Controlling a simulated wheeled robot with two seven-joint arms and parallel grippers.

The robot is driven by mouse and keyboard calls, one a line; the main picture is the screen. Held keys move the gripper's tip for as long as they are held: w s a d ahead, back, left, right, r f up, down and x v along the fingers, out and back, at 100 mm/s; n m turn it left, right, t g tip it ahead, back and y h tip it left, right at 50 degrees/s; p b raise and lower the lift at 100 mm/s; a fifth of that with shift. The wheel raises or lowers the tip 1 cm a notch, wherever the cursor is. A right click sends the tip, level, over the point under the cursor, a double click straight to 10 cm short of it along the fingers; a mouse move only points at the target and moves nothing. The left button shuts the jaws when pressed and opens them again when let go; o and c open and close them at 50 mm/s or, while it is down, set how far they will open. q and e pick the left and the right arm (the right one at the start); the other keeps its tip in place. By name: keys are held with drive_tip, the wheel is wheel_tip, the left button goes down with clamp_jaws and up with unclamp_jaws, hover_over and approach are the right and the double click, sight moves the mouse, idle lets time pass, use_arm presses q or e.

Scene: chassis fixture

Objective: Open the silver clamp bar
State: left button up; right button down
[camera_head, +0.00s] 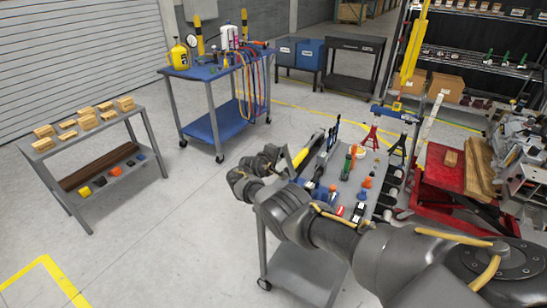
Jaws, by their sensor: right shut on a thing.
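My right arm comes in from the lower right and reaches across the front of a grey tool cart (308,262). My right gripper (288,167) is at the cart's far left edge, shut on what looks like the silver clamp bar (290,157), a thin pale bar. The bar stands tilted beside a yellow bar (307,152). My wrist hides the bar's lower end and much of the contact, so its hinge and exact angle cannot be made out. My left gripper is not in view.
Hand tools with green (348,162) and orange (362,195) parts crowd the cart top. A red jack stand (372,136) is behind. A red cart (442,172) stands right. A wood-block table (75,142) and blue cart (212,72) stand left. The floor at left is free.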

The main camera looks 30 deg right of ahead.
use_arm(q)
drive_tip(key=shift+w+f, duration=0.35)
use_arm(e)
drive_tip(key=shift+w+a+f, duration=0.3)
drive_tip(key=shift+w+f, duration=0.05)
drive_tip(key=shift+f, duration=0.4)
drive_tip(key=c, duration=1.2)
unclamp_jaws()
drive_tip(key=shift+s, duration=0.15)
drive_tip(key=shift+c, duration=0.2)
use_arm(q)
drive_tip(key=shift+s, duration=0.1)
use_arm(e)
drive_tip(key=shift+d+r, duration=0.1)
drive_tip(key=shift+d, duration=0.05)
use_arm(q)
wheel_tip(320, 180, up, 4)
drive_tip(key=p, duration=0.3)
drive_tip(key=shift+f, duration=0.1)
use_arm(e)
drive_tip(key=v, duration=1)
drive_tip(key=shift+a+r, duration=0.2)
drive_tip(key=shift+a, duration=0.15)
